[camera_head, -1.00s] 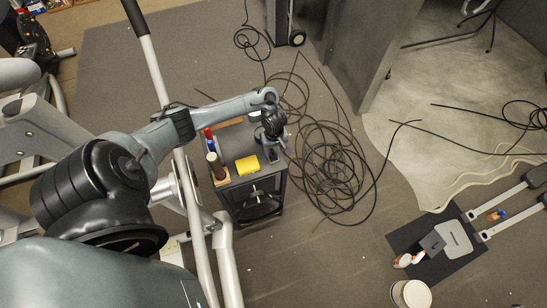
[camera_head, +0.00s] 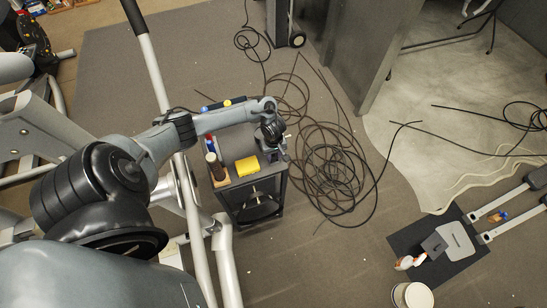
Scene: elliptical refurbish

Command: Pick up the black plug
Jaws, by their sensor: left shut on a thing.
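My left gripper (camera_head: 274,150) is at the far right corner of the small dark cart (camera_head: 262,184), pointing down over its top. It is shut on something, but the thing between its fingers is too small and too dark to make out. I cannot pick out the black plug for certain; it may be hidden under the wrist. My right gripper is not in view.
Coiled black cable (camera_head: 330,165) lies on the floor to the right. White exercise-machine bars (camera_head: 187,205) stand left of the cart. A white bucket (camera_head: 412,295) is at lower right.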

